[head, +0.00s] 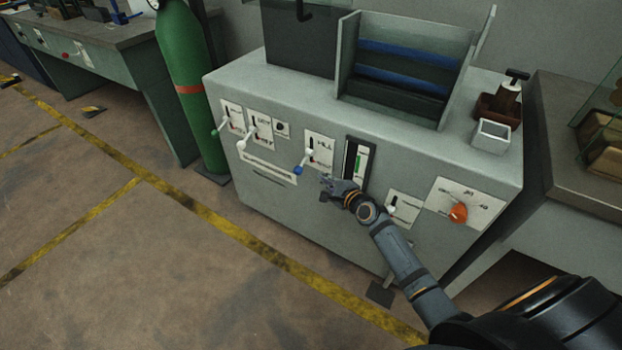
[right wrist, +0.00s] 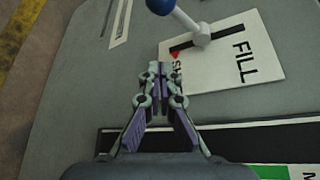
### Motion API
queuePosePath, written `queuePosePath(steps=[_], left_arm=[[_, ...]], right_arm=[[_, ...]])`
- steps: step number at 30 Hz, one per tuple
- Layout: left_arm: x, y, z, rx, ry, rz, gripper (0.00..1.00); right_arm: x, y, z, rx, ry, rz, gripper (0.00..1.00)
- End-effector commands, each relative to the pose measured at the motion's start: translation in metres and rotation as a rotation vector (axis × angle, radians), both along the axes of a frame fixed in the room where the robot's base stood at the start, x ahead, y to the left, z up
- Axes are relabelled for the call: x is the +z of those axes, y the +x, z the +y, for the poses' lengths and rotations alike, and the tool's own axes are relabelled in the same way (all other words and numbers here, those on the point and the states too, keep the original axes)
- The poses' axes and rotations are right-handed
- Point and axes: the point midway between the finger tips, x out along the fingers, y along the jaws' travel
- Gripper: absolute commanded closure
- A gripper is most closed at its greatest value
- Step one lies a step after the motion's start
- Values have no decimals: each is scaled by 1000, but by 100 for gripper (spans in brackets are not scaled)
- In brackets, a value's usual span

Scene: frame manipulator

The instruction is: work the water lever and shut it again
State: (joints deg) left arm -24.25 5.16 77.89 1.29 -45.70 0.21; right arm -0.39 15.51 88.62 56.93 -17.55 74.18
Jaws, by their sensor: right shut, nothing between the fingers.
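The water lever, a white arm with a blue ball knob (head: 298,169), sticks out of a slot in the white FILL plate (head: 320,146) on the cabinet front. In the right wrist view the lever (right wrist: 200,33) stands part way along the slot, and its blue knob (right wrist: 160,5) is cut by the top edge. A red mark shows at the plate's lower end. My right gripper (head: 326,184) is shut and empty, just below and right of the knob. Its fingertips (right wrist: 158,70) are beside the red-mark end, apart from the lever. My left gripper is out of view.
A gauge with a green bar (head: 359,160) is right of the plate. A green-knobbed lever (head: 218,130), a white-knobbed lever (head: 243,143) and an orange dial (head: 458,213) share the panel. A green cylinder (head: 184,80) stands left of the cabinet (head: 330,225).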

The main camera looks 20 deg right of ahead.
Motion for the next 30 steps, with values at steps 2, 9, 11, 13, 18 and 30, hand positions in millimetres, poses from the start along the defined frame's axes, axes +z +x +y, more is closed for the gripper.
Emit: queuePosePath(steps=[2, 9, 11, 13, 18, 30], left_arm=[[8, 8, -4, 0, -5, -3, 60], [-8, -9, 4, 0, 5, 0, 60], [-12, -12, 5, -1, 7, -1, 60], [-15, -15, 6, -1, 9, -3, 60], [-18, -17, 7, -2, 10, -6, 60], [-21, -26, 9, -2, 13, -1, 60]], right_arm=[[-5, 12, 3, 1, 1, 0, 100], [9, 17, 28, 1, 1, 1, 100], [10, 18, 33, 1, 2, 1, 100], [11, 19, 37, 1, 0, 0, 100], [12, 19, 40, 1, -1, 1, 100], [15, 19, 40, 1, 12, 11, 100]])
